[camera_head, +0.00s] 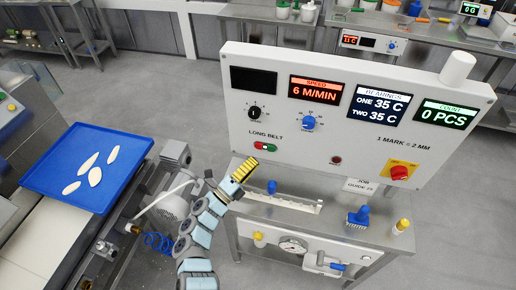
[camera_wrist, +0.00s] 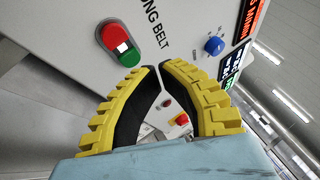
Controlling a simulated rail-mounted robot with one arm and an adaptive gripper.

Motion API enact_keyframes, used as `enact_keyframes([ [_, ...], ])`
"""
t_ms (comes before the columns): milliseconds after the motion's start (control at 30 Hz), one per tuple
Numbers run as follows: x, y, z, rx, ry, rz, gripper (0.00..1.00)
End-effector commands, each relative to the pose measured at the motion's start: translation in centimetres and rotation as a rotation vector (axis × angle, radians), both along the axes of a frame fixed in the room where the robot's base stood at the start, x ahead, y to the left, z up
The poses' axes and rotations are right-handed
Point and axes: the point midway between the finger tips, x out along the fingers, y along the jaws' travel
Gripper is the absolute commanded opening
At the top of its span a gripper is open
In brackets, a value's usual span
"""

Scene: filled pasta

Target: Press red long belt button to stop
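The long belt button is a two-part red and green pill with a white middle on the white control panel (camera_head: 350,150), under the LONG BELT label; the button (camera_head: 265,147) shows in the head view. In the wrist view its red half (camera_wrist: 114,37) is at the upper left and its green half (camera_wrist: 130,57) at the lower right. My gripper (camera_head: 247,166) has yellow ribbed fingers and is just below the button in the head view. In the wrist view my gripper (camera_wrist: 158,67) has its fingertips brought together, with nothing between them, apart from the button in the picture.
The panel carries a blue knob (camera_head: 309,123), a black knob (camera_head: 255,113) and a red emergency knob (camera_head: 399,172). The speed display (camera_head: 316,90) reads 6 M/MIN. A blue tray (camera_head: 60,187) with several pale pieces is at left. A blue brush (camera_head: 358,216) stands below the panel.

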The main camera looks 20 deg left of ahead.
Motion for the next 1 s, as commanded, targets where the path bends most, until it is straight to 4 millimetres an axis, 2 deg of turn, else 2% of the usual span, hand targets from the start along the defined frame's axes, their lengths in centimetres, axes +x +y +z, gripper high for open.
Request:
enact_keyframes([
  [500,4.1,0.6,-0.2,-0.001,-0.001,-0.003,0.00],
  [1000,4.6,0.7,0.1,-0.001,-0.001,-0.003,0.00],
])
